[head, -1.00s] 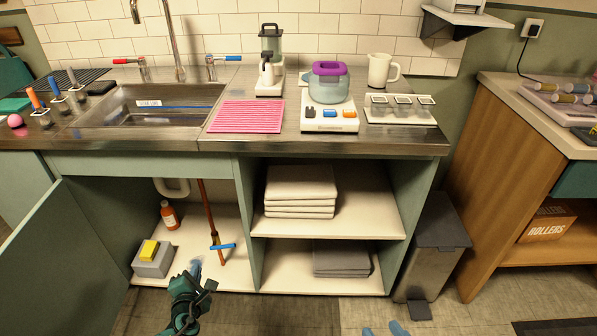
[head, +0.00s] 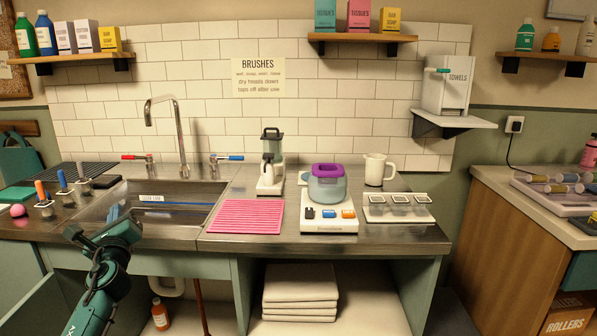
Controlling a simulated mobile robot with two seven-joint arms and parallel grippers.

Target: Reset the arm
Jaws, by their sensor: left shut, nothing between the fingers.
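My left gripper (head: 115,212) is raised at the left, in front of the steel sink (head: 160,215). My teal arm comes up from the lower left to it. Its light blue fingers are shut and empty, and partly hidden behind the wrist. They overlap the sink's left side in the picture; I cannot tell whether they are above the basin. My right gripper is out of view.
A tap (head: 180,135) with red (head: 133,157) and blue (head: 230,157) handles stands behind the sink. A pink mat (head: 246,216), white appliance (head: 329,215) and mug (head: 376,170) are on the counter. Folded towels (head: 299,290) lie below. The open cabinet door (head: 30,305) stands lower left.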

